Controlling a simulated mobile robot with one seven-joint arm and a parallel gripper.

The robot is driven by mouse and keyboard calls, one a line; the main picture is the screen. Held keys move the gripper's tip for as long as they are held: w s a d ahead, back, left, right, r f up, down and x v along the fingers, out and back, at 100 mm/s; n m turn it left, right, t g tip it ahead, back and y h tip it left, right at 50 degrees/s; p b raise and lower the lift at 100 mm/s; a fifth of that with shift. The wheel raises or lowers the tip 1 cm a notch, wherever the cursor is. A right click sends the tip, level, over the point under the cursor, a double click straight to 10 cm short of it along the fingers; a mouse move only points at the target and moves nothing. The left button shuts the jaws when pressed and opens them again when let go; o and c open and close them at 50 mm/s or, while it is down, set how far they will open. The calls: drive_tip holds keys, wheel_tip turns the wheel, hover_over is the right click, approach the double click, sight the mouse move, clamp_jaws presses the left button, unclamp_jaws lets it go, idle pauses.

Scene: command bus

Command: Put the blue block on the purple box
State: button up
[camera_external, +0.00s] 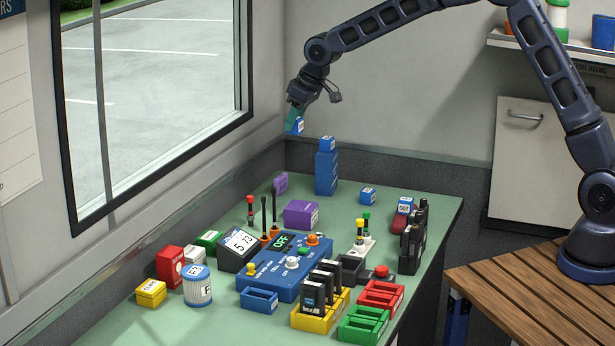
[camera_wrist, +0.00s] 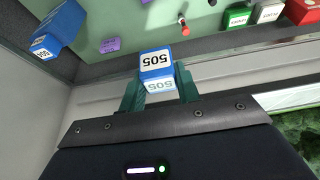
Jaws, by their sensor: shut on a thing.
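My gripper (camera_external: 293,117) is raised above the far left corner of the green table, near the wall. Its teal fingers are shut on a blue block (camera_external: 299,126). In the wrist view the held blue block (camera_wrist: 155,63) has a white face marked 505 and sits between the fingertips (camera_wrist: 158,90). A larger purple box (camera_external: 298,214) lies on the table at mid-left, lower than my gripper. A smaller purple block (camera_external: 281,182) stands farther back. One purple thing (camera_wrist: 110,45) shows in the wrist view; I cannot tell which.
A tall blue box (camera_external: 326,174) bears a small blue block (camera_external: 327,143). Another blue block (camera_external: 368,195) lies to its right. Thin upright levers (camera_external: 263,215) stand left of the purple box. A blue control panel (camera_external: 283,268) is in front. The window wall borders the left.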

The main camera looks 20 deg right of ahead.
sight(295, 205)
drive_tip(key=shift+s+d+r, duration=0.1)
drive_tip(key=shift+s+d, duration=0.1)
drive_tip(key=shift+s, duration=0.25)
drive_tip(key=shift+s+d+r, duration=0.1)
drive_tip(key=shift+s+d, duration=0.1)
drive_tip(key=shift+s, duration=0.2)
drive_tip(key=shift+s+d+f, duration=0.1)
drive_tip(key=shift+s+f, duration=0.05)
drive_tip(key=shift+f, duration=0.1)
wheel_tip(295, 205, down, 19)
drive_tip(key=shift+f, duration=0.2)
drive_tip(key=shift+f, duration=0.1)
drive_tip(key=o, duration=1)
drive_tip(key=shift+c, duration=0.2)
drive_tip(key=v, duration=1.2)
